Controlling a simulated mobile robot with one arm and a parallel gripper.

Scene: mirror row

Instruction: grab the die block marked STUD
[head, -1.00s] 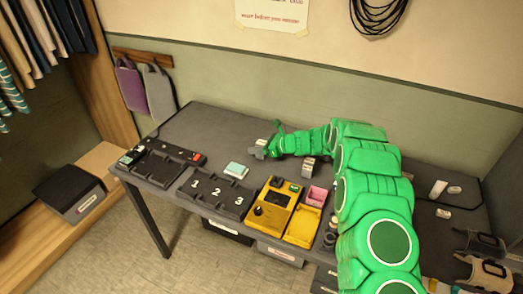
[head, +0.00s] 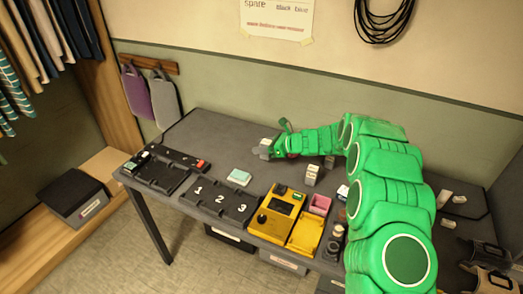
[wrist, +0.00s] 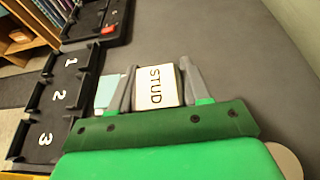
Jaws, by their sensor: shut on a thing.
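The die block marked STUD (wrist: 155,86) is a pale block with dark letters on its face. It sits between the two grey fingers of my gripper (wrist: 160,84) in the wrist view, with a finger against each side. In the head view my gripper (head: 265,150) is shut on the block, over the back part of the dark table (head: 190,125). The block's pale top (head: 267,142) shows there only as a small patch. Whether its underside clears the table is hard to tell.
A teal block (head: 239,177) lies behind the black tray numbered 1, 2, 3 (head: 222,212). A yellow device (head: 275,214) stands right of that tray. Another pale block (head: 312,173) stands beneath my arm. A black tray (head: 160,178) is at the left end.

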